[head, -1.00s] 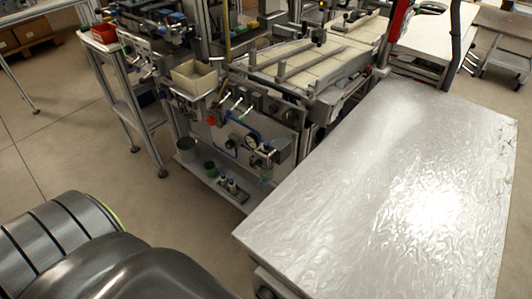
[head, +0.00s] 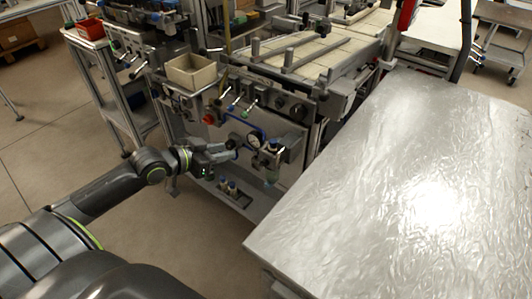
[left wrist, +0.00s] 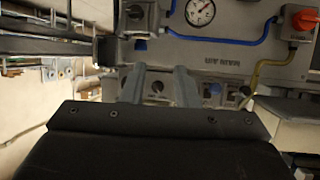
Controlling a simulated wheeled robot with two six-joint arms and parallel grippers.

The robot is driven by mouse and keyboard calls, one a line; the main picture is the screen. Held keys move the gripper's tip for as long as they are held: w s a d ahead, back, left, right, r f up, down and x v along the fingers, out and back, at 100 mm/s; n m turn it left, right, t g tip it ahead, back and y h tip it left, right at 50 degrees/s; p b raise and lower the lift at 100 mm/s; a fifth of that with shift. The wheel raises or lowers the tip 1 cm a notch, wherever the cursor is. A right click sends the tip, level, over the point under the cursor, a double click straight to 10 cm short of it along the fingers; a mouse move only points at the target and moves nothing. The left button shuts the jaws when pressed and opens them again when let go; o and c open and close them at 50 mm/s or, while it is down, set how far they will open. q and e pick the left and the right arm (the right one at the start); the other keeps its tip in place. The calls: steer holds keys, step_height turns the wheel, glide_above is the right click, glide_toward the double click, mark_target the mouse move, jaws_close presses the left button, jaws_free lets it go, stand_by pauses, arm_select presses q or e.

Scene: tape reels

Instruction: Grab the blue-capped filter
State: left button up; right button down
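A filter unit with a clear, greenish bowl (head: 271,176) hangs at the right side of the grey panel. Two small pieces with blue parts (head: 226,186) stand in a dark tray on the low shelf; I cannot tell which one is the blue-capped filter. My left gripper (head: 232,149) is in front of the panel, left of the gauge, above the shelf pieces. In the left wrist view its two fingers (left wrist: 159,72) are apart with nothing seen between them. A grey fitting with a small blue part (left wrist: 141,45) shows beyond them. My right gripper is out of view.
The gauge (head: 255,138), blue tubing and red knob (head: 209,119) sit on the panel close to my left gripper. A beige bin (head: 190,71) stands above. A shiny metal-topped table (head: 400,180) fills the right. Floor is open at left.

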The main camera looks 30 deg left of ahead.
arm_select(q)
step_height(320, 180, up, 2)
steer(key=d+m, duration=0.1)
steer(key=d, duration=0.1)
steer(key=h+b, duration=0.1)
steer(key=b, duration=0.1)
glide_toward(271, 142)
steer(key=x, duration=0.5)
steer(key=shift+w+d+f, duration=0.2)
steer(key=shift+w+f, duration=0.05)
steer(key=shift+w, duration=0.05)
steer(key=shift+x, duration=2.75)
steer(key=shift+r, duration=0.1)
steer(key=shift+a, duration=0.1)
jaws_close()
